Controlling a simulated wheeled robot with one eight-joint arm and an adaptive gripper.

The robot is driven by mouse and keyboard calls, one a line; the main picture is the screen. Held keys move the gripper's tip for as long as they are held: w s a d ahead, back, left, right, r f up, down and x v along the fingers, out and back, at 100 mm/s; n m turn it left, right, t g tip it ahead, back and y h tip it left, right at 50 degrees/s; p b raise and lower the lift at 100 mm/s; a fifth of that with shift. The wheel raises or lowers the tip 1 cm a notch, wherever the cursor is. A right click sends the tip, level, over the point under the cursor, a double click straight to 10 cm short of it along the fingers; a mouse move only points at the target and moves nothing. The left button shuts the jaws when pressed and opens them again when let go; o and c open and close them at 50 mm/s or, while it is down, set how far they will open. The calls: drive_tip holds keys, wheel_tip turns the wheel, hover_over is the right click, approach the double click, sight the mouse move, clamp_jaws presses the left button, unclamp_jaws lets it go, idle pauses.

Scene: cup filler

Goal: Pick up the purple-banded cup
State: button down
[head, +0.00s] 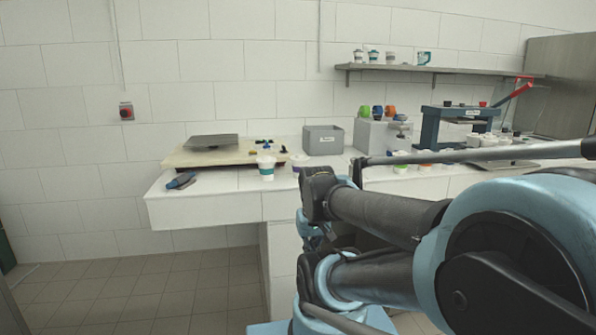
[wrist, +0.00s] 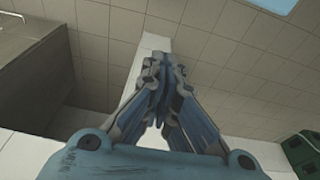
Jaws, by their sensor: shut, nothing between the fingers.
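A white cup with what looks like a purple band (head: 298,161) stands on the counter just left of my arm, partly hidden behind it. A white cup with a teal band (head: 266,168) stands to its left, nearer the counter's front edge. In the wrist view my gripper (wrist: 164,65) is shut and empty, its fingertips together. No cup shows in the wrist view. My arm crosses the right of the head view, and I cannot clearly make out the gripper there.
A grey bin (head: 323,140) stands behind the cups. A beige board (head: 190,158) with a dark plate lies at left, and a blue-handled tool (head: 181,181) near the edge. A blue press (head: 455,128) and several small cups are at right. A shelf (head: 440,70) hangs above.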

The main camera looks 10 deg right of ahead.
idle(0.3)
drive_tip(key=c, duration=2)
unclamp_jaws()
drive_tip(key=shift+s+r, duration=0.15)
drive_tip(key=o, duration=1.4)
drive_tip(key=shift+m, duration=0.7)
drive_tip(key=r, duration=0.1)
drive_tip(key=w+r, duration=0.1)
drive_tip(key=r, duration=0.1)
drive_tip(key=w+r, duration=0.1)
drive_tip(key=shift+w+d+r, duration=0.1)
drive_tip(key=shift+w+r, duration=0.1)
drive_tip(key=shift+r, duration=0.1)
drive_tip(key=shift+c, duration=0.2)
wheel_tip(320, 180, up, 26)
drive_tip(key=m+g+y, duration=0.1)
drive_tip(key=m+g, duration=0.1)
drive_tip(key=m, duration=1.3)
hover_over(298, 170)
drive_tip(key=w+d, duration=0.3)
drive_tip(key=f, duration=0.6)
drive_tip(key=a+f, duration=0.1)
drive_tip(key=f, duration=0.4)
drive_tip(key=a+f, duration=0.1)
drive_tip(key=f, duration=0.5)
drive_tip(key=shift+s+a+f, duration=0.15)
drive_tip(key=shift+s+f, duration=0.05)
drive_tip(key=shift+f, duration=0.1)
